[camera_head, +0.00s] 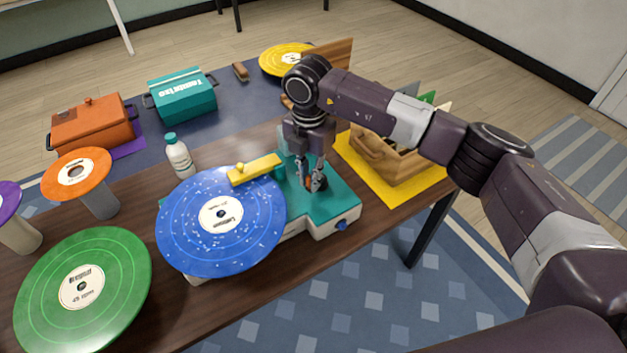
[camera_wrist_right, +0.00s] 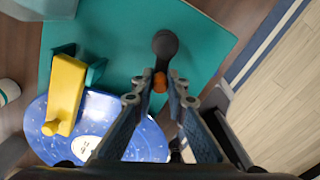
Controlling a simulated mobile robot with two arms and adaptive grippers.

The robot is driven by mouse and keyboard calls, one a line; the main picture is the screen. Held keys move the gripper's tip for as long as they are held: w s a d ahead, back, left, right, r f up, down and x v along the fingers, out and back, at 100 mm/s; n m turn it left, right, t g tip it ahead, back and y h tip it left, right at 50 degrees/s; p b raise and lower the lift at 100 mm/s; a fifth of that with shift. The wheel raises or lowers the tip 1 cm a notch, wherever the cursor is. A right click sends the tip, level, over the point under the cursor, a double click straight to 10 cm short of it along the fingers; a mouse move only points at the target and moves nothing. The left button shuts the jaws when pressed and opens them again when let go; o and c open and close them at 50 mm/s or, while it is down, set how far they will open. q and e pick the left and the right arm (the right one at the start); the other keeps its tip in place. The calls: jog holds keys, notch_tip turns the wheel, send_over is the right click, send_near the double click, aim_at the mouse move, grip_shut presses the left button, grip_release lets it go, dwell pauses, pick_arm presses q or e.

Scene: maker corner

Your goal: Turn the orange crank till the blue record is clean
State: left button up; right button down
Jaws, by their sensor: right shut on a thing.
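The blue record (camera_head: 222,221) lies on a teal and white machine (camera_head: 336,205), with white specks scattered over its face. Part of the record shows in the right wrist view (camera_wrist_right: 150,142). A yellow arm (camera_head: 255,170) reaches over the record's far edge. My right gripper (camera_head: 313,186) points down over the machine's teal top. In the right wrist view its fingertips (camera_wrist_right: 160,88) are closed around the orange knob of the crank (camera_wrist_right: 160,82), whose dark arm runs to a round hub (camera_wrist_right: 165,43). In the head view the gripper mostly hides the crank. My left gripper is out of view.
A green record (camera_head: 115,275) and an orange record (camera_head: 77,174) on a stand are at the left. A white bottle (camera_head: 178,157) stands behind the blue record. A wooden crate (camera_head: 385,165) on a yellow mat (camera_head: 428,182) is to the right, beneath my right arm.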

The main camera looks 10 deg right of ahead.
jog(key=shift+w+a+r+m, duration=0.15)
jog(key=shift+w+m, duration=0.25)
jog(key=shift+m, duration=0.7)
jog(key=c, duration=1.9)
grip_release()
notch_tip(320, 180, up, 12)
